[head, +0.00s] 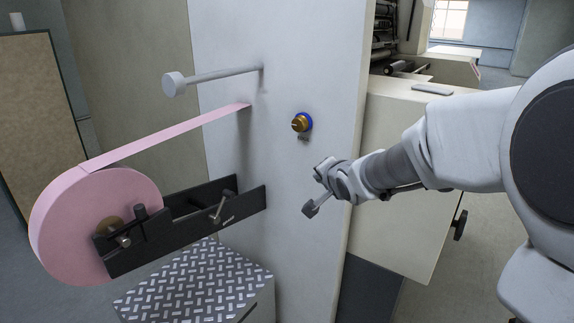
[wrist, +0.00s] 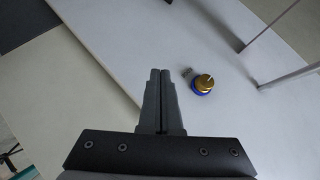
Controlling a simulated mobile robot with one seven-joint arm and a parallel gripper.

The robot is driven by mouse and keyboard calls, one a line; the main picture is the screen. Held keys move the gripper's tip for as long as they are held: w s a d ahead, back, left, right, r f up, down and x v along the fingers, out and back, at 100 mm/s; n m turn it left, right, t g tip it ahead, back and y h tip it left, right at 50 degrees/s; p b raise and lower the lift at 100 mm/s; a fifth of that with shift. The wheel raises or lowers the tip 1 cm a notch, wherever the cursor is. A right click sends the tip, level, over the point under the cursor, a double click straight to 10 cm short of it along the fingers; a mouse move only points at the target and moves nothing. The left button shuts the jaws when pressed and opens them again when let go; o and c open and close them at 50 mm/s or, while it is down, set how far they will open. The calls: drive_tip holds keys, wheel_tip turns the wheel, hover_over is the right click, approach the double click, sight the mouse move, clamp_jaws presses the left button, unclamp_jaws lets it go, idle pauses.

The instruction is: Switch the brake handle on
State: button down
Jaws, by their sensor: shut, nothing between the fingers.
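A small metal lever (head: 219,208), which looks like the brake handle, sits on the black bracket (head: 185,238) beside the pink roll. It is tilted, and the small white mark beside it is too small to read. I cannot make the lever out in the wrist view. My gripper (head: 322,175) is to the right of the lever and apart from it, in front of the pale panel. Its two grey fingers are together and empty in the wrist view (wrist: 160,71).
A brass knob with a blue ring (head: 301,123) is on the panel (head: 315,60); the knob also shows in the wrist view (wrist: 203,84). A roller bar (head: 215,76) juts out above the pink roll (head: 75,225). A patterned metal step (head: 195,285) is below the bracket.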

sight(221, 207)
drive_tip(key=w+a+f+m+y+b, duration=0.2)
drive_tip(key=w+a+f+y, duration=0.1)
drive_tip(key=a+f, duration=0.4)
drive_tip(key=w+a+f+m+y+b, duration=0.3)
drive_tip(key=w+a+f+y, duration=0.1)
drive_tip(key=a+f, duration=0.3)
drive_tip(key=shift+w+a+f+m+t+y, duration=0.2)
drive_tip(key=shift+f+m+t+y, duration=0.1)
drive_tip(key=shift+f+y, duration=0.2)
drive_tip(key=b+x, duration=0.2)
drive_tip(key=x, duration=0.8)
drive_tip(key=shift+s+a+r+b, duration=0.25)
drive_tip(key=shift+s, duration=0.3)
drive_tip(key=shift+s+a+r+b, duration=0.2)
drive_tip(key=shift+s+a, duration=0.1)
drive_tip(key=shift+s, duration=0.2)
drive_tip(key=shift+s+a+r+b, duration=0.25)
drive_tip(key=shift+s, duration=0.3)
